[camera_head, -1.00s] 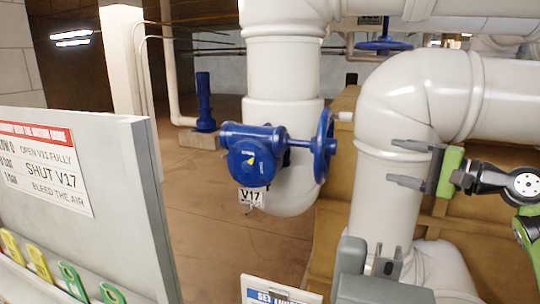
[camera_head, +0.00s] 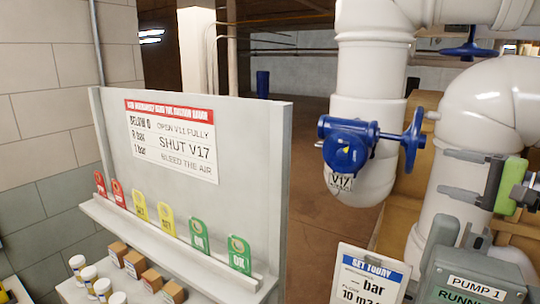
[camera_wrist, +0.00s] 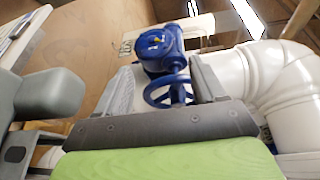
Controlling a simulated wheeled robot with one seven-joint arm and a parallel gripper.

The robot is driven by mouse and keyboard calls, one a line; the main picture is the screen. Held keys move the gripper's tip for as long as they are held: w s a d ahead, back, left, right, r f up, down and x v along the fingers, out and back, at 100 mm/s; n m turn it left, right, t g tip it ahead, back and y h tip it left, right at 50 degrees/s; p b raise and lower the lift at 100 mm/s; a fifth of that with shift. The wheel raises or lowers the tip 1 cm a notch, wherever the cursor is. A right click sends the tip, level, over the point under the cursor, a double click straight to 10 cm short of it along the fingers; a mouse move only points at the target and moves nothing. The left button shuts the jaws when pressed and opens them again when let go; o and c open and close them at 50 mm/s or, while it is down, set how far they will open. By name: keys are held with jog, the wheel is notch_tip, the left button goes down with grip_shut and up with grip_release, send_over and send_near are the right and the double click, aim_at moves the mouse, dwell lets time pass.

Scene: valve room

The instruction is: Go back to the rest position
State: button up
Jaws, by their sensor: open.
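My gripper (camera_head: 472,179) is at the right edge of the head view, its two grey fingers spread apart with nothing between them. In front of it is a large white pipe (camera_head: 452,150). The blue valve V17 (camera_head: 345,150) with its side handwheel (camera_head: 413,139) sits on a white vertical pipe to the left, apart from the fingers. In the wrist view, the blue valve (camera_wrist: 158,46) and its handwheel (camera_wrist: 170,92) show between the open fingers (camera_wrist: 165,88), farther off. A V17 tag (camera_head: 341,182) hangs below the valve.
A grey board (camera_head: 255,125) with a sign reading SHUT V17 (camera_head: 172,138) stands at left. Its ledge holds red, yellow and green tags (camera_head: 240,254). Small boxes and white-lidded jars sit below. A SET TODAY sign (camera_head: 368,277) and a grey PUMP 1 box (camera_head: 470,265) stand at front right.

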jog(key=w+a+f+n+g, duration=0.2)
jog(key=w+a+f+g, duration=0.15)
jog(key=a, duration=0.35)
jog(key=w+a+f+n+g, duration=0.1)
jog(key=w+a+f+g, duration=0.1)
jog(key=a+f, duration=0.35)
jog(key=s+a+f+n+g+h+b, duration=0.1)
jog(key=s+a+f+n+g+h, duration=0.15)
jog(key=a+f, duration=0.35)
jog(key=s+a+f+n+g+h, duration=0.1)
jog(key=s+a+f+n+h, duration=0.2)
jog(key=a, duration=0.5)
jog(key=s+d+f+n+h+b, duration=0.1)
jog(key=s+f, duration=0.3)
jog(key=s, duration=0.8)
jog(key=s+d+f+n+h, duration=0.2)
jog(key=s+d+f+h, duration=0.1)
jog(key=s, duration=1)
jog(key=shift+d+f+t+b, duration=0.15)
jog(key=shift+f+t+b, duration=0.2)
jog(key=shift+f, duration=0.2)
jog(key=shift+s, duration=0.15)
